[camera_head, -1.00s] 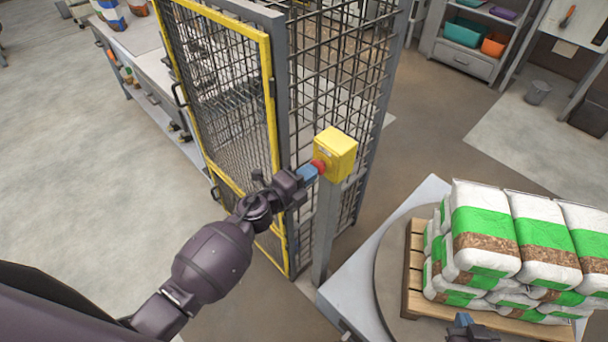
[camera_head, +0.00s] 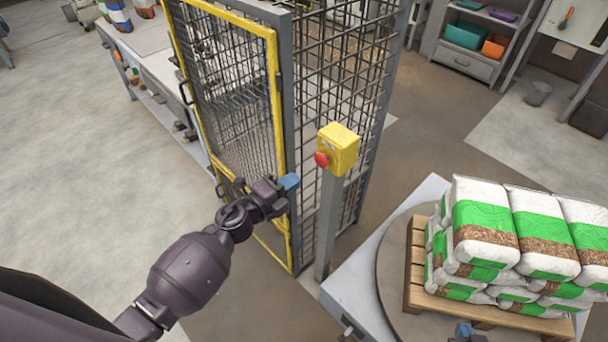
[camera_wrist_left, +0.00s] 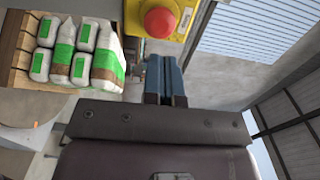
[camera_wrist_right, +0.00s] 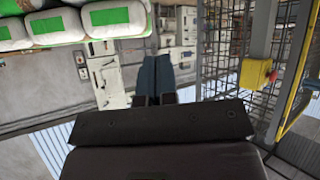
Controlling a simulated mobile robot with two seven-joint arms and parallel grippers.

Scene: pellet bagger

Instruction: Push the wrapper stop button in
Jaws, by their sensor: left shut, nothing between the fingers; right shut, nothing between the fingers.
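The wrapper stop button (camera_head: 322,160) is a red round button on the face of a yellow box (camera_head: 341,149), which sits on a grey post. In the left wrist view the red button (camera_wrist_left: 159,22) shows at the top, ahead of the fingertips. My left gripper (camera_head: 290,182) is shut and empty, with blue fingertips to the left of and below the button, clear of it. My right gripper (camera_head: 463,330) shows only by its blue fingertips at the bottom edge, near the pallet; in the right wrist view its fingers (camera_wrist_right: 155,75) are shut and empty.
A mesh guard with a yellow-framed door (camera_head: 277,110) stands left of and behind the post. At the right, a pallet (camera_head: 412,270) stacked with white and green bags (camera_head: 487,220) rests on a round turntable (camera_head: 385,265). Open floor lies at the left.

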